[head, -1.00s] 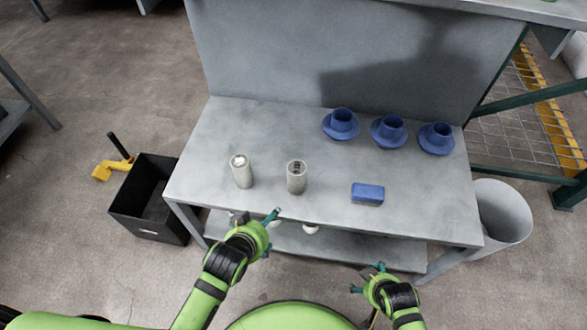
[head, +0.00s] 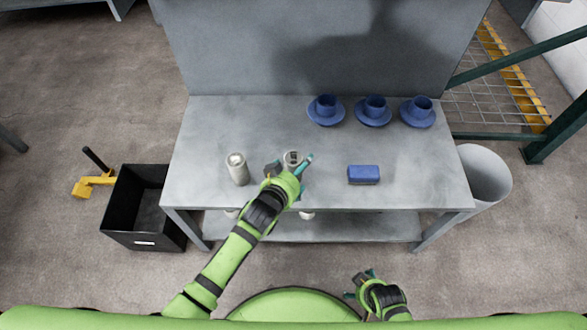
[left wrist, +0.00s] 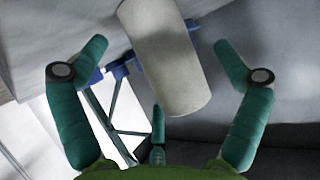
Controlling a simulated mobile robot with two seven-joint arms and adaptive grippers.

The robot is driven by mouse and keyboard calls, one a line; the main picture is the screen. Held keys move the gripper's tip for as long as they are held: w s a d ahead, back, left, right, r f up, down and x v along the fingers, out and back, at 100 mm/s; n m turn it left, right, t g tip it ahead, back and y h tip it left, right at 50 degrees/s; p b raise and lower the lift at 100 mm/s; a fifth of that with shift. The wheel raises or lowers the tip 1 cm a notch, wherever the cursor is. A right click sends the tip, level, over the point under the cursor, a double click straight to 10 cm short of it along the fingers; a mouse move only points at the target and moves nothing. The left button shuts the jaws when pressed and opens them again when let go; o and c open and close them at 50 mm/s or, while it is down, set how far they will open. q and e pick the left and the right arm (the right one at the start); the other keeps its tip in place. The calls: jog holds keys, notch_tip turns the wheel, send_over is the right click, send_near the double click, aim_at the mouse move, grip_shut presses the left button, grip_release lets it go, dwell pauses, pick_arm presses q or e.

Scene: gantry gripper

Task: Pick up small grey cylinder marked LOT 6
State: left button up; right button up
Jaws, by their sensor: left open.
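Two small grey cylinders stand upright on the grey table. The left cylinder (head: 238,171) has a pale top. The right cylinder (head: 292,157) has a dark mark on its top, and my left gripper (head: 289,167) hides its lower part. I cannot read LOT 6 on either. In the left wrist view a grey cylinder (left wrist: 168,60) shows between the spread green fingers of my left gripper (left wrist: 161,45), with gaps on both sides. The left gripper is open and holds nothing. My right gripper (head: 361,284) is in front of the table, its fingers apart and empty.
A blue block (head: 363,175) lies on the table (head: 420,180), right of the cylinders. Three blue cups on saucers (head: 374,111) stand at the back right. A grey panel (head: 300,50) rises behind the table. A black bin (head: 130,225) stands on the floor at left.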

pick_arm(q)
jog(key=shift+w, duration=0.15)
jog(key=c, duration=1.7)
jog(key=shift+r, duration=0.1)
